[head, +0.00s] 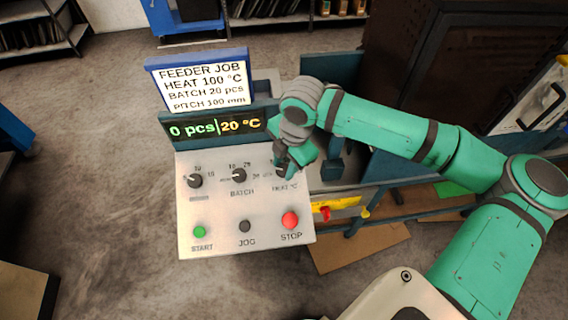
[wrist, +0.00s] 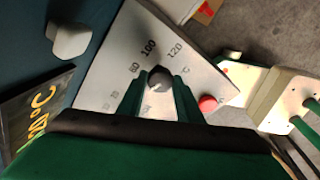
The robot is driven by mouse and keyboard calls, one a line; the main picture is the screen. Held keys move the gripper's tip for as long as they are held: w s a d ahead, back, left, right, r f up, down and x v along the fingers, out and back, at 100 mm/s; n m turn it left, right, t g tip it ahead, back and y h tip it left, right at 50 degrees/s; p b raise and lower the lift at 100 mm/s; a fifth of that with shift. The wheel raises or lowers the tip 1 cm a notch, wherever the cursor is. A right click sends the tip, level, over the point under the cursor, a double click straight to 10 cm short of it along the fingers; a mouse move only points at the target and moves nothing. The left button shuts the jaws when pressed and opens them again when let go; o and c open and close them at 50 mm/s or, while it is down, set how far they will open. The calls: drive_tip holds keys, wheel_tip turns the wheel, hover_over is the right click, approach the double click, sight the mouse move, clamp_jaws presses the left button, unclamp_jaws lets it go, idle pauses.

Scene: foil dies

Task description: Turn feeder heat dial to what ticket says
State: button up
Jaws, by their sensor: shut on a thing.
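The ticket (head: 205,84) above the panel reads FEEDER JOB, HEAT 100 °C, BATCH 20 pcs, PITCH 100 mm. The display (head: 213,128) below it reads 0 pcs and 20 °C. My gripper (head: 284,166) is at the heat dial, at the right end of the row of dials. In the wrist view, its two green fingers are shut on the grey heat dial (wrist: 158,78), one on each side. Scale marks 80, 100 and 120 show beyond the dial; lower marks are small at the left. I cannot clearly tell where the dial's pointer stands.
The batch dial (head: 239,176) and another dial (head: 194,181) stand left of the heat dial. Below are the green START (head: 199,232), dark JOG (head: 244,227) and red STOP button (head: 290,220). STOP is also close to my fingers in the wrist view (wrist: 208,104).

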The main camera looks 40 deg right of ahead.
drive_tip(key=m, duration=0.2)
drive_tip(key=m+t, duration=0.1)
drive_tip(key=m, duration=0.2)
drive_tip(key=shift+s+a+y, duration=0.15)
drive_tip(key=shift+a+y, duration=0.05)
drive_tip(key=shift+y, duration=0.1)
drive_tip(key=m+t, duration=0.1)
drive_tip(key=m, duration=0.4)
drive_tip(key=shift+s+f+m+t, duration=0.1)
drive_tip(key=shift+s+m+t, duration=0.05)
drive_tip(key=shift+m+t, duration=0.25)
drive_tip(key=m+t+h, duration=0.1)
drive_tip(key=m, duration=0.3)
drive_tip(key=shift+a, duration=0.1)
drive_tip(key=m+h, duration=0.1)
drive_tip(key=m, duration=0.4)
drive_tip(key=shift+m+t, duration=0.3)
drive_tip(key=shift+m, duration=0.1)
drive_tip(key=o, duration=1)
drive_tip(key=shift+s, duration=0.1)
